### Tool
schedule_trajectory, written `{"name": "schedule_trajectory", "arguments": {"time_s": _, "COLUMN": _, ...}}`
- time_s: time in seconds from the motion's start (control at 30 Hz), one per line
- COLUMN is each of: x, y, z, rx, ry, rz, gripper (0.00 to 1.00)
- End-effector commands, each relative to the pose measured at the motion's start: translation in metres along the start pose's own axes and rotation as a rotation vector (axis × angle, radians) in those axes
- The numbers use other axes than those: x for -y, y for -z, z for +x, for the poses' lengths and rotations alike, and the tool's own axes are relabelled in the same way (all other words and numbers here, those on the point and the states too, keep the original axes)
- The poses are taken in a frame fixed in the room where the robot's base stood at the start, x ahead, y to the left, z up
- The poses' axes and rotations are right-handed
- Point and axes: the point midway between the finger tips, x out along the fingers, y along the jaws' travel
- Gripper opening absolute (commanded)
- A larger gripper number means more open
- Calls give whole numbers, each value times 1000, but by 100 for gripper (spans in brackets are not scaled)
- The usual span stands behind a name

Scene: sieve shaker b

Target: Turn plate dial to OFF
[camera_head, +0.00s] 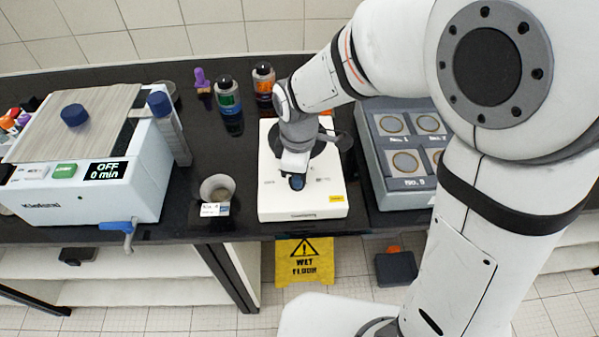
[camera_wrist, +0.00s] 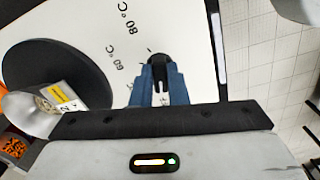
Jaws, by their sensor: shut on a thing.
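The white hot plate unit (camera_head: 302,207) stands at the front middle of the black bench, under my arm. Its dark round plate (camera_wrist: 55,72) shows at the left in the wrist view. The black plate dial (camera_wrist: 160,58) is on its white top face, between the blue fingertips of my gripper (camera_wrist: 159,82). The printed marks 60 °C and 80 °C are beside the dial; the OFF mark cannot be made out. In the head view my gripper (camera_head: 296,181) is low over the unit's front and hides the dial. The jaws are shut on the dial.
A sieve shaker (camera_head: 85,190) reading OFF, 0 min stands at the left. A small cup (camera_head: 217,188) stands left of the hot plate. A grey sieve tray (camera_head: 408,190) is close on its right.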

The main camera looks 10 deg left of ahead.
Motion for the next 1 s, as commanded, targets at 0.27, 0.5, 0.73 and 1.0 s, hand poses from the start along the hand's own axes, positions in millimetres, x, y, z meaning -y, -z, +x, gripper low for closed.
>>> {"name": "schedule_trajectory", "arguments": {"time_s": 0.27, "x": -1, "y": 0, "z": -1, "rx": 0, "ry": -2, "rz": -1, "gripper": 26}}
{"name": "schedule_trajectory", "arguments": {"time_s": 0.5, "x": 0, "y": 0, "z": 0, "rx": 0, "ry": -1, "rz": -1, "gripper": 35}}
{"name": "schedule_trajectory", "arguments": {"time_s": 0.73, "x": -1, "y": 1, "z": -10, "rx": -2, "ry": -3, "rz": 0, "gripper": 35}}
{"name": "schedule_trajectory", "arguments": {"time_s": 1.0, "x": -1, "y": 0, "z": -55, "rx": -3, "ry": -5, "rz": -1, "gripper": 35}}
